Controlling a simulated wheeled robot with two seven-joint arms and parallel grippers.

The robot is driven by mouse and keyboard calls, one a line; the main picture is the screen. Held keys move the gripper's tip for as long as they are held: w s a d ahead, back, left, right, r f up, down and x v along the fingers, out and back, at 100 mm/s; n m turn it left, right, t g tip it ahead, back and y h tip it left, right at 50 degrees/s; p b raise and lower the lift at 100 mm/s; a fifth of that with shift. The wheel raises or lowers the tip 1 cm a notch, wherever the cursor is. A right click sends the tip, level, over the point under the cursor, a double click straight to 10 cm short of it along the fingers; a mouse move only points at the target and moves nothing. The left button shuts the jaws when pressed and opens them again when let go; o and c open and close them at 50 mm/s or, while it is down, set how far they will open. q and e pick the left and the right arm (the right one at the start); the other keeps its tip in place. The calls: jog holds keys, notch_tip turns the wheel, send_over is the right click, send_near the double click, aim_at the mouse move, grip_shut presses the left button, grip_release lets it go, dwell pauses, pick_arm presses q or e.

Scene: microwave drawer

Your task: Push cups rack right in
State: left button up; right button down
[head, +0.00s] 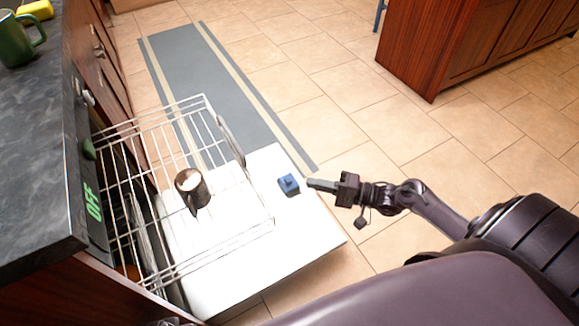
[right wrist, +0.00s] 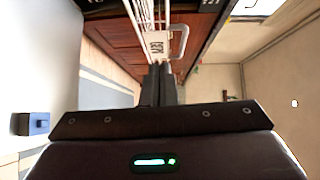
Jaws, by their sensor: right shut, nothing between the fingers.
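The white wire cups rack (head: 212,250) is pulled out of the dishwasher over its open white door (head: 275,258). A grey handle piece (head: 231,141) is on its front side. A brown mug (head: 191,188) stands in the rack. My right gripper (head: 312,184) is shut and empty, in front of the rack and apart from it in the head view. In the right wrist view, the rack's front with a pale label plate (right wrist: 157,45) lies ahead of the shut fingertips (right wrist: 161,66); I cannot tell the gap. My left gripper is not in view.
A small blue block-like thing (head: 288,184) sits on the door beside my right gripper; it also shows in the right wrist view (right wrist: 38,123). A dark counter (head: 35,140) with a green mug (head: 15,42) is on the left. A grey runner (head: 200,75) and open tiled floor lie beyond.

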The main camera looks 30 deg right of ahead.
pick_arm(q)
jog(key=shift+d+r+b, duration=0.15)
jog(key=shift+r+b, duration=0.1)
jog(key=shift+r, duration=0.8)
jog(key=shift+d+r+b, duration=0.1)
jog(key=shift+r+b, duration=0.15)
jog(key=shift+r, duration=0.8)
pick_arm(e)
jog(key=w+a+r, duration=0.1)
jog(key=w+a, duration=0.5)
jog(key=a, duration=0.5)
jog(key=shift+w+a, duration=0.15)
jog(key=shift+w, duration=0.15)
